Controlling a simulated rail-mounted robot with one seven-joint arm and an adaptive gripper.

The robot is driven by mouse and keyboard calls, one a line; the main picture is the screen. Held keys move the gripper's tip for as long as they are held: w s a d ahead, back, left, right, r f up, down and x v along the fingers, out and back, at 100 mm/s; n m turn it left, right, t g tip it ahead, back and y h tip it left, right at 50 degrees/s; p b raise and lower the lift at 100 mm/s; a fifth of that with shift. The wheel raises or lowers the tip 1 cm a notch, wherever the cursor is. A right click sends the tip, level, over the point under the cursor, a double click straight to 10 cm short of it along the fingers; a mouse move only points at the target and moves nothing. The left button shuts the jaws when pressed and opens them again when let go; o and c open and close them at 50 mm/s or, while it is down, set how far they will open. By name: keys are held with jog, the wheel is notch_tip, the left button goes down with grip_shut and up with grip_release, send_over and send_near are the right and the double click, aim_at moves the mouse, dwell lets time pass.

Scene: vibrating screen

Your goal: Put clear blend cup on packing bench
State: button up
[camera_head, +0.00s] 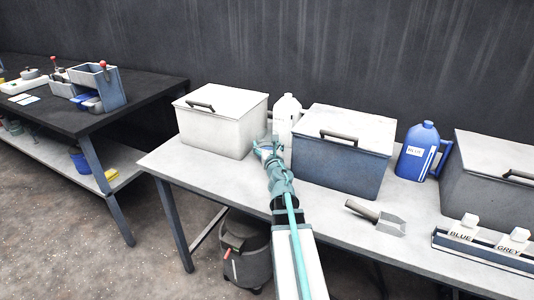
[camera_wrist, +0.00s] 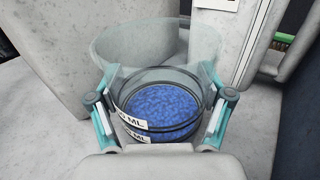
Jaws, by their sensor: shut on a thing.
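The clear cup (camera_wrist: 150,45) is see-through, with dark bands and white "ML" labels. It holds blue granules (camera_wrist: 165,105) in its lower part. My gripper (camera_wrist: 160,115) is shut on the cup, one teal finger at each side, in the wrist view. In the head view my gripper (camera_head: 266,150) is over the grey-white table (camera_head: 165,158), between the white box and the blue-grey box; the cup is mostly hidden there. I cannot tell whether it touches the tabletop. No bench is labelled as the packing bench; a dark-topped bench (camera_head: 150,84) stands at the left.
A white lidded box (camera_head: 215,130), white jug (camera_head: 286,115), blue-grey lidded box (camera_head: 340,165) and blue jug (camera_head: 417,150) crowd my gripper's surroundings. A metal scoop (camera_head: 380,216) lies in front. A grey bin (camera_head: 245,248) is below. A gap separates the two benches.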

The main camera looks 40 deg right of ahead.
jog(key=shift+f, duration=0.4)
jog(key=shift+f+b, duration=0.2)
jog(key=shift+b, duration=0.1)
jog(key=o, duration=1.2)
jog(key=shift+r, duration=0.2)
jog(key=shift+v, duration=2.75)
